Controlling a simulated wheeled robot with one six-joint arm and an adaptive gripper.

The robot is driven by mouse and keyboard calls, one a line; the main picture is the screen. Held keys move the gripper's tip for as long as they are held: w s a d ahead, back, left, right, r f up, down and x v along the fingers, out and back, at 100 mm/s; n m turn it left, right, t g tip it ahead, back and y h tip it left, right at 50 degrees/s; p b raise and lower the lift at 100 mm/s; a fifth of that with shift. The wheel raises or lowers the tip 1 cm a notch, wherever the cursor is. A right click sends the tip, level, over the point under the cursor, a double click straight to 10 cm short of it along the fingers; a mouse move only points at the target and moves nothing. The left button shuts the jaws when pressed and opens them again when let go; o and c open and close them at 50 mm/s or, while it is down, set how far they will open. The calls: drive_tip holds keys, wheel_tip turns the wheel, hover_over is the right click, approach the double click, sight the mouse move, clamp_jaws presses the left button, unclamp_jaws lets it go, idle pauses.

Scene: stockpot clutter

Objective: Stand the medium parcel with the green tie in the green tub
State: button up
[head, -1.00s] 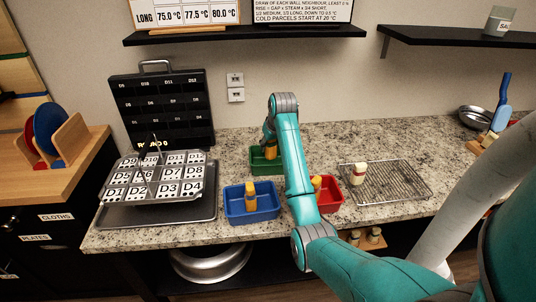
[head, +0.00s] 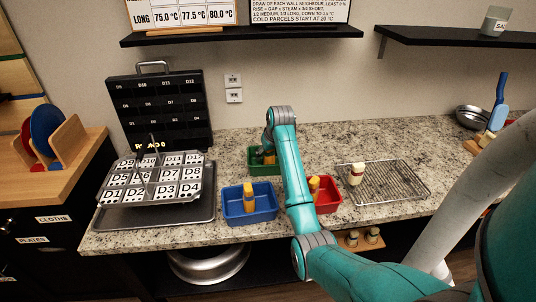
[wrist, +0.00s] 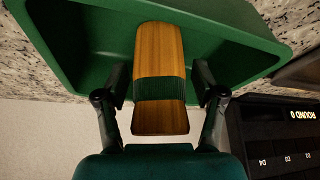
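The medium parcel is a wood-brown block with a dark green tie (wrist: 160,88) round its middle. In the wrist view it reaches down into the green tub (wrist: 75,50) and looks upright; its foot is hard to see. In the head view the green tub (head: 253,160) stands at the back of the counter, and the parcel (head: 270,159) is largely hidden by my arm. My gripper (wrist: 162,80) is lowered over the tub, one finger on each side of the parcel by the tie. Narrow gaps seem to show between fingers and parcel.
A blue tub (head: 235,212) and a red tub (head: 329,196) each hold a parcel in front. A wire rack (head: 400,182) bears another parcel at the right. A perforated tray (head: 155,180) and black board (head: 160,105) stand at the left.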

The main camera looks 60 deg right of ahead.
drive_tip(key=v, duration=1.2)
drive_tip(key=shift+r, duration=0.15)
idle(0.4)
